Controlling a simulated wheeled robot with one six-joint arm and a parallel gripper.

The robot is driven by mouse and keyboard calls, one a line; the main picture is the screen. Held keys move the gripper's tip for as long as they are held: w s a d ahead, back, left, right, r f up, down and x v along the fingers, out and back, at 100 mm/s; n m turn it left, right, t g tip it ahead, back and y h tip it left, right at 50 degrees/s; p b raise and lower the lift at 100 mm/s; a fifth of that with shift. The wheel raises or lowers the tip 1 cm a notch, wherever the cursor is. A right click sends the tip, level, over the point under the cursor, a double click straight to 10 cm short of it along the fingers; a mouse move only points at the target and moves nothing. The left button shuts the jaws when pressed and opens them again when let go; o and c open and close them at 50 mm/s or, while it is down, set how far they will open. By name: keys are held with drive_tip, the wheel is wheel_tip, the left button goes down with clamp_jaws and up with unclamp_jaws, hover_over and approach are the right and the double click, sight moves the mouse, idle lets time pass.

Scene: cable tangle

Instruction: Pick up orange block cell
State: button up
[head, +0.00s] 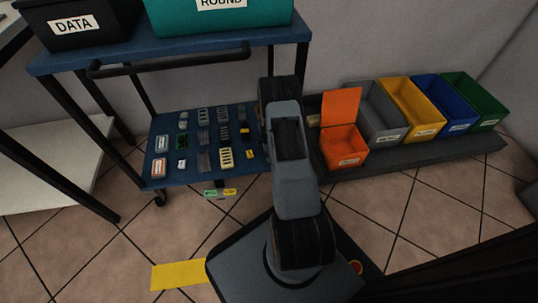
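Small cells and parts lie in rows on the blue lower shelf (205,179) of the cart. My arm rises in the middle of the head view, along the right side of the shelf. My gripper does not show; the arm's far end hides what lies behind it.
An orange bin (344,154) with a raised lid stands right of my arm, beside grey (388,129), yellow (425,124), blue (459,121) and green (490,117) bins. The cart's upper shelf (190,53) overhangs the back. A white table (50,183) stands left.

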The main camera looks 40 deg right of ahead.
drive_tip(key=c, duration=1)
